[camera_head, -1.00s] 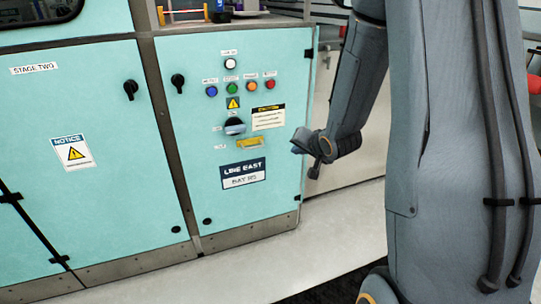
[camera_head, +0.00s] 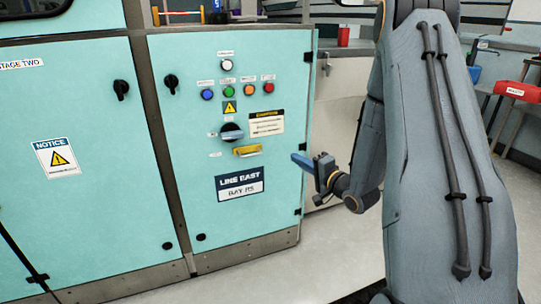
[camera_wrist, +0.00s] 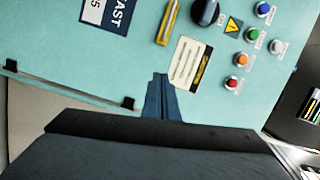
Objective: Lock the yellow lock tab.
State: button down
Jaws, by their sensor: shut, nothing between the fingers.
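The yellow lock tab (camera_head: 247,150) is a flat horizontal bar on the turquoise cabinet door (camera_head: 180,130), just below a dark rotary switch (camera_head: 231,132) with a blue-grey handle. In the wrist view the yellow tab (camera_wrist: 168,22) is at the top centre, tilted because the camera is rolled. My gripper (camera_head: 297,159) is in front of the cabinet's right edge, to the right of the tab and a little lower, apart from it. Its fingers (camera_wrist: 161,92) are together and empty, pointing toward the door.
Several coloured buttons (camera_head: 229,91) sit above the switch. A caution label (camera_head: 266,122) is right of the switch, and a LINE EAST plate (camera_head: 239,184) is below the tab. Black hinges (camera_head: 308,57) line the door's right edge. The floor in front is clear.

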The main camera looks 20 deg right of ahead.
jog(key=w+a+f+b, duration=0.1)
jog(key=w+a+b, duration=0.1)
jog(key=w+a, duration=0.5)
jog(key=shift+w+b, duration=0.3)
jog(key=shift+w, duration=0.85)
jog(key=shift+f, duration=0.1)
